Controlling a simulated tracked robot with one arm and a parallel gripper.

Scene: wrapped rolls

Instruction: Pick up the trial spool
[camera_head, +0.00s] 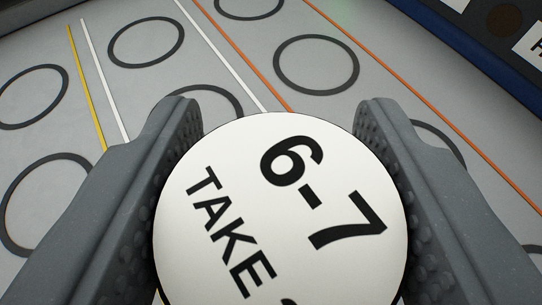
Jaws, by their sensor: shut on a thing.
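A round thing with a white top, which I take to be the trial spool (240,215), fills the lower middle of the view. Its top bears black print reading "6-7" and "TAKE", with a further character cut off at the bottom edge. My gripper (275,125) is shut on it, one dark grey studded finger on its left side and one on its right. The spool's sides and lower part are hidden, so I cannot tell how far it is above the surface.
A light grey surface (215,60) lies beyond, marked with several black rings (316,65) and yellow, white and orange lines. The rings in full view are empty. A dark blue edge (470,50) runs along the upper right, with a partly seen white label (530,45) beyond it.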

